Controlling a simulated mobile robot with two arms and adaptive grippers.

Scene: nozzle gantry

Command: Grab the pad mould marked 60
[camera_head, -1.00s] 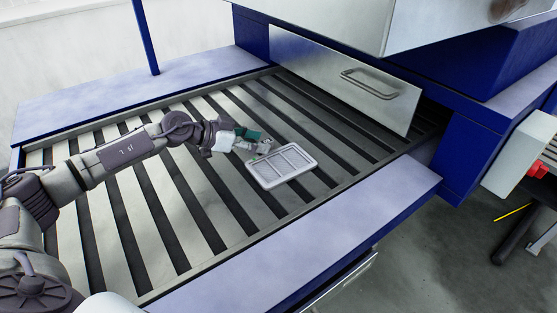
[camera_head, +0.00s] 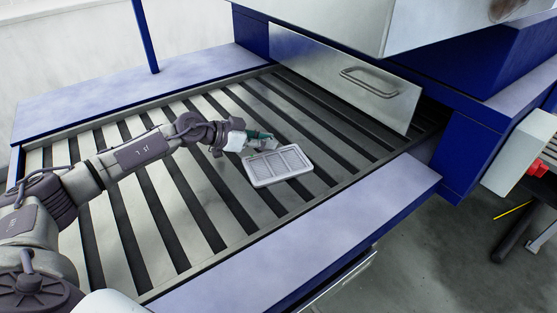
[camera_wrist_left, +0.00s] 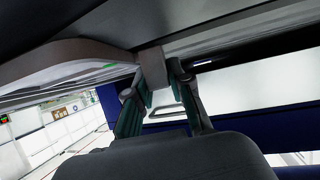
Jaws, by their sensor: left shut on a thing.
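The pad mould (camera_head: 280,167) is a light grey rectangular tray with several compartments, over the slatted bed in the head view. No number can be read on it. My left gripper (camera_head: 268,143) is shut on the mould's far-left edge. In the left wrist view the fingers (camera_wrist_left: 160,85) close on a small grey tab, with the mould's pale underside (camera_wrist_left: 75,65) filling the upper left. The mould looks slightly raised and tilted, but the exact gap to the slats is unclear. My right gripper is not in view.
The slatted bed (camera_head: 205,215) has blue side rails, with the near rail (camera_head: 330,230) running across the front. A metal panel with a handle (camera_head: 370,84) stands behind the mould. The gantry housing overhangs at upper right. Slats left of the mould are clear.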

